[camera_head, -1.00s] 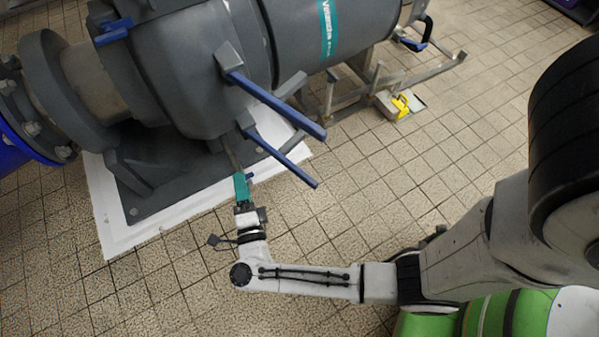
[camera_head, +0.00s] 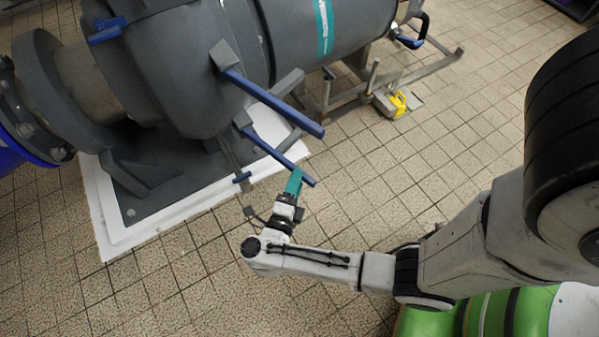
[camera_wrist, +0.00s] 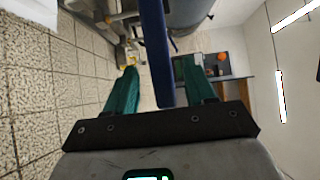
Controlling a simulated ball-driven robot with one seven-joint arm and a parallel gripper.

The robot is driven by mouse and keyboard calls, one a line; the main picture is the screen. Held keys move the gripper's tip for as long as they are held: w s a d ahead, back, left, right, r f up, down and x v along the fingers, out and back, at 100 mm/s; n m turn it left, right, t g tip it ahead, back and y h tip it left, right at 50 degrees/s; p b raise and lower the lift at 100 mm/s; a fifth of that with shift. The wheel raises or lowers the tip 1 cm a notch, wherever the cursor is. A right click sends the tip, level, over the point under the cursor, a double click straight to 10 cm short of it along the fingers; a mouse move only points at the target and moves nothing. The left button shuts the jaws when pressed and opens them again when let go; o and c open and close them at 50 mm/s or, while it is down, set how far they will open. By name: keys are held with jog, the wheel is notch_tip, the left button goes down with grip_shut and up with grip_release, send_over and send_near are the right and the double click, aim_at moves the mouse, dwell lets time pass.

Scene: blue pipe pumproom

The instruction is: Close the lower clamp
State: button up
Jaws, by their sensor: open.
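Two long blue levers stick out from the front of the grey pump housing (camera_head: 185,70). The upper lever (camera_head: 272,103) is thicker and ends to the right. The lower lever (camera_head: 270,153) slants down to the right. My gripper (camera_head: 296,176) is at the free end of the lower lever, its green fingers open. In the wrist view, a blue lever (camera_wrist: 156,50) runs between the two spread fingers, with a gap visible on each side. A small blue crossbar (camera_head: 242,177) on a grey rod is left of my gripper.
A white plinth (camera_head: 113,222) lies under the pump. A metal frame (camera_head: 350,97) stands to the right, with a yellow item (camera_head: 399,103) on a grey piece by it. The tiled floor (camera_head: 400,180) right of the levers is clear.

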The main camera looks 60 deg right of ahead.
jog(key=shift+w+d+b, duration=0.2)
jog(key=shift+d+b, duration=0.1)
jog(key=shift+d, duration=1.45)
jog(key=shift+c, duration=0.4)
grip_shut()
